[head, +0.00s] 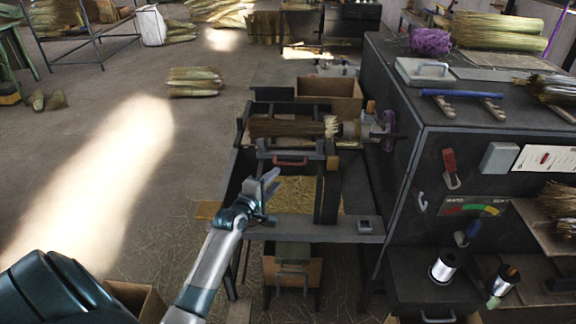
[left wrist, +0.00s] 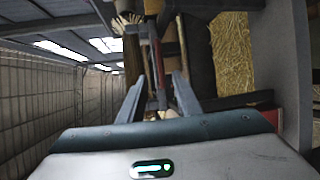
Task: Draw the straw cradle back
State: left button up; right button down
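The straw cradle (head: 262,151) is the dark frame in the winding bench, with a straw bundle (head: 285,127) lying across it. A red handle (head: 290,161) sits on its near side. In the left wrist view the red handle (left wrist: 157,72) shows between the finger lines. My left gripper (head: 271,180) is just on the near side of the handle, its fingers apart and empty. In the left wrist view the two fingers (left wrist: 158,88) stand open, one on each side of the red bar. I see no contact with it. My right gripper is not in view.
A dark machine cabinet (head: 386,150) stands right of the bench, with a winding head (head: 365,128) at the bundle's right end. A bench rail (head: 300,228) crosses nearest me. Loose straw (head: 293,190) fills the bin below. The floor at left is mostly clear.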

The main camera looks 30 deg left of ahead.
aim_at(289, 165)
pick_arm(q)
jog(key=p+x, duration=0.1)
jog(key=x, duration=1)
jog(key=shift+s, duration=0.1)
jog(key=shift+c, duration=0.3)
grip_shut()
